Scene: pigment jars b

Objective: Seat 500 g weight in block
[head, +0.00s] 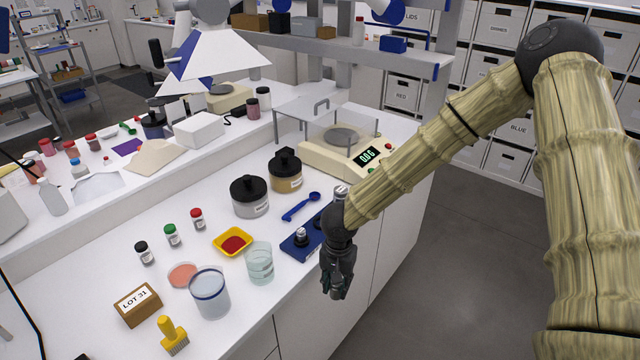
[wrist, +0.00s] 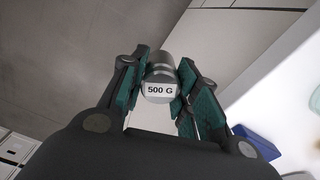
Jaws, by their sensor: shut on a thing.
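The 500 g weight (wrist: 159,88) is a grey metal cylinder with a white "500 G" label. In the wrist view my gripper (wrist: 164,68) is shut on it, with the green pads on either side. In the head view my gripper (head: 336,290) points down near the counter's front edge, and the held weight is hard to make out there. The blue block (head: 292,249) lies on the counter just left of and behind my gripper, with a small metal weight (head: 301,236) on it. My arm hides part of the block. A blue shape, likely the block, shows in the wrist view (wrist: 256,141).
A balance (head: 328,158) reading about 0.06 stands behind the block. A blue spoon (head: 299,207), a glass beaker (head: 260,264) and a yellow tray (head: 221,240) of red powder are near the block. Dark-lidded jars (head: 249,204) stand farther back. Floor is open right of the counter.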

